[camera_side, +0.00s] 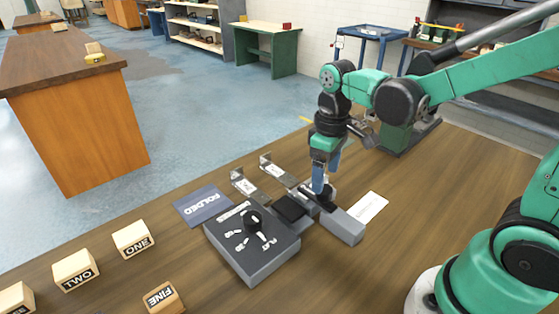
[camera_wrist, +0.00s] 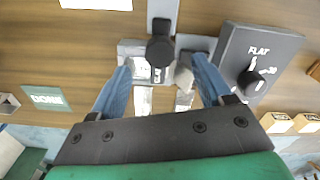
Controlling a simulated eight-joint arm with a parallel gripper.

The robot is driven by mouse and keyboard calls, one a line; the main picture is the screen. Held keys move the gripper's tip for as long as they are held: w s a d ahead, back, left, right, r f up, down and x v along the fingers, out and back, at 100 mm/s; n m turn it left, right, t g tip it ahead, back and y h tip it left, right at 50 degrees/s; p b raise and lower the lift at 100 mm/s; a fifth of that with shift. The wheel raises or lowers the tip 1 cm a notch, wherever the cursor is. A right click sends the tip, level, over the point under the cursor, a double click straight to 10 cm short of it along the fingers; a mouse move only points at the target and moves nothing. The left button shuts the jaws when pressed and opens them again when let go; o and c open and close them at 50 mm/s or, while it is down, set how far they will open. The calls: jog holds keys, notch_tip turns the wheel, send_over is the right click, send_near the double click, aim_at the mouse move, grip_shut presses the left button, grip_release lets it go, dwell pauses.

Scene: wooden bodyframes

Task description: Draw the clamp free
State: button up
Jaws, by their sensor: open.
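The likely clamp is a grey bar (camera_side: 342,226) with a black arm (camera_side: 318,201), lying on the bench under my gripper. In the wrist view its grey bar (camera_wrist: 163,12) runs to the top edge, and its round black end (camera_wrist: 160,50) lies between my fingertips. My gripper (camera_side: 319,190) is open, pointing down, with its blue fingers on either side of that end. It also shows in the wrist view (camera_wrist: 161,68). I cannot tell whether the fingers touch anything. A grey block (camera_wrist: 130,48) sits below the clamp, partly hidden; two metal brackets (camera_side: 244,184) (camera_side: 276,171) lie alongside.
A grey dial box (camera_side: 250,262) stands close to the clamp. A FOLDED mat (camera_side: 202,205) and a white card (camera_side: 368,207) lie on the bench. Wooden blocks marked ONE (camera_side: 132,239), TWO (camera_side: 75,270) and FINE (camera_side: 163,297) stand nearer the front. The wrist view shows a DONE mat (camera_wrist: 47,97).

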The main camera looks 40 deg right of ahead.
jog(key=shift+f, duration=1.9)
grip_shut()
